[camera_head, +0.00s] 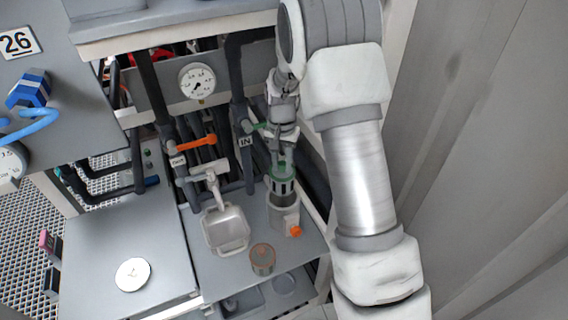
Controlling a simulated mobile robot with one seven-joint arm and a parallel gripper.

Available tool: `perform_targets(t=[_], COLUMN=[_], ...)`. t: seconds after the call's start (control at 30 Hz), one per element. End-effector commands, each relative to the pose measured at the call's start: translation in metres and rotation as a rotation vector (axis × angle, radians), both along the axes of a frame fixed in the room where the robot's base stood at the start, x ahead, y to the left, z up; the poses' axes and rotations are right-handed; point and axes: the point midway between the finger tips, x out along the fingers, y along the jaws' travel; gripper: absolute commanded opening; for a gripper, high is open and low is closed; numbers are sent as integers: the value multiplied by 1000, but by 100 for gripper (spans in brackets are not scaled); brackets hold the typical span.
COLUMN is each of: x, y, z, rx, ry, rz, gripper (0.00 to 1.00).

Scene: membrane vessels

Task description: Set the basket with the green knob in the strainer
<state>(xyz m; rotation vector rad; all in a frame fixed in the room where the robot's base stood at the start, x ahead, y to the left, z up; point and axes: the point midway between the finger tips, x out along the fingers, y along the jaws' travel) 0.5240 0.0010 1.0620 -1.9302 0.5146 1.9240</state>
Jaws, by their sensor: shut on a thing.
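The basket with green top (282,184) is a small slotted cylinder under my gripper (282,158), which points down and is shut on it. The knob itself is mostly hidden by the fingers. The strainer (284,218) is a grey upright body with an orange knob low on its front right, standing on the grey bench. The basket is upright and lined up over the strainer's mouth in this view. Its lower end meets the mouth in the picture, but I cannot tell whether it is inside or just above.
A short cylinder with an orange-brown rim (262,259) stands in front of the strainer. A pale square basin (227,230) is to the left under a tap. Pipes, an orange-handled valve (196,141) and a gauge (197,81) are behind. A white disc (133,274) lies far left.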

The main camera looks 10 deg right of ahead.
Motion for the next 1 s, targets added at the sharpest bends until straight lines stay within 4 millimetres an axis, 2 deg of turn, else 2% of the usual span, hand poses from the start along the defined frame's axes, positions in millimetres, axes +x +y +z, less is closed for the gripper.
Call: perform_targets(t=[0.3, 1.0], x=[-1, -2], y=[0, -1], z=[-25, -69], rx=[0, 0], ry=[4, 6], rz=[-1, -1], gripper=[0, 0])
